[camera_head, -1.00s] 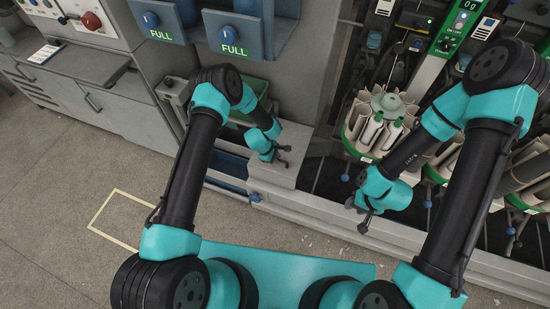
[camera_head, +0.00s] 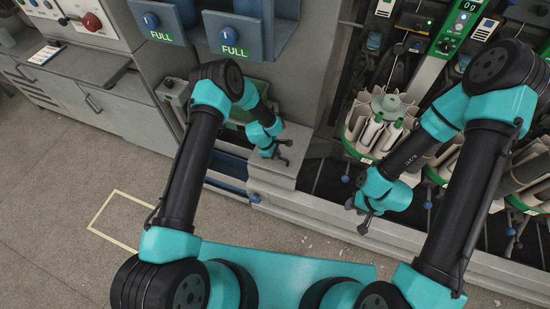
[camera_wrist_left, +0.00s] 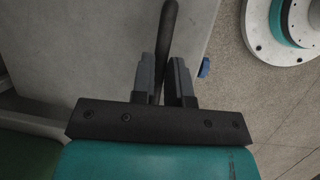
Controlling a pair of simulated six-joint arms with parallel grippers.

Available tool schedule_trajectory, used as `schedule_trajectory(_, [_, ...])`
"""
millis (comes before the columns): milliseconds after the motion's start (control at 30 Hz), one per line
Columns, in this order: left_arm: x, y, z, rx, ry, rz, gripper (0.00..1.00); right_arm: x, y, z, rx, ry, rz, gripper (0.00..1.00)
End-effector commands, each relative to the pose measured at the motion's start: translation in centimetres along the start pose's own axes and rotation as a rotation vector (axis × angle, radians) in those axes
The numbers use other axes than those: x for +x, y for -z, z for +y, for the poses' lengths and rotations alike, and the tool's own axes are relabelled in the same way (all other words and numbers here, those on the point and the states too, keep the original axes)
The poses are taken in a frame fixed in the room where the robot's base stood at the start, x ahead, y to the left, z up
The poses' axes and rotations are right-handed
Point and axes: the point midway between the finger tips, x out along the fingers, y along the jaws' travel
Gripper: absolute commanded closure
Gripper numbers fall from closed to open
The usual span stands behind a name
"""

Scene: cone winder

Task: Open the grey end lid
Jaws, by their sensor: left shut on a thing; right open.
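The grey end lid (camera_head: 270,174) is the pale flat top of the low housing at the end of the machine. It also shows as a plain grey panel in the left wrist view (camera_wrist_left: 115,45). How far it is raised, if at all, I cannot tell. My left gripper (camera_head: 284,155) is over this lid. In the left wrist view its two fingers (camera_wrist_left: 164,80) are closed around a dark round bar handle (camera_wrist_left: 169,28). The handle's lower part is hidden between the fingers. My right gripper (camera_head: 358,217) is open and empty, in front of the machine's lower edge.
A winder unit with a round magazine of cones (camera_head: 378,130) stands right of the lid. A grey pillar (camera_head: 300,85) rises behind it. A blue bin (camera_head: 228,172) is at the left. Open floor (camera_head: 160,190) lies in front, with a yellow-marked rectangle (camera_head: 120,222).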

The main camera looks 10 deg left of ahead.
Motion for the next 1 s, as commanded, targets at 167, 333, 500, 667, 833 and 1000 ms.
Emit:
schedule_trajectory(167, [-1.7, -0.8, 1.2, -0.019, 0.055, 0.005, 1.0, 0.0, 0.0, 0.0, 0.0, 0.0, 0.0, 0.57])
schedule_trajectory(333, [-3.7, -1.7, 2.5, -0.051, 0.126, 0.009, 1.0, 0.0, 0.0, 0.0, 0.0, 0.0, 0.0, 0.57])
schedule_trajectory(500, [-7.2, -3.0, 5.4, -0.059, 0.142, 0.014, 1.0, 0.0, 0.0, 0.0, 0.0, 0.0, 0.0, 0.57])
schedule_trajectory(667, [-8.6, -3.7, 7.2, -0.059, 0.139, 0.014, 1.0, 0.0, 0.0, 0.0, 0.0, 0.0, 0.0, 0.57])
schedule_trajectory(833, [-8.8, -3.7, 7.3, -0.06, 0.14, 0.014, 1.0, 0.0, 0.0, 0.0, 0.0, 0.0, 0.0, 0.57])
schedule_trajectory(1000, [-8.7, -3.7, 7.3, -0.06, 0.14, 0.014, 1.0, 0.0, 0.0, 0.0, 0.0, 0.0, 0.0, 0.59])
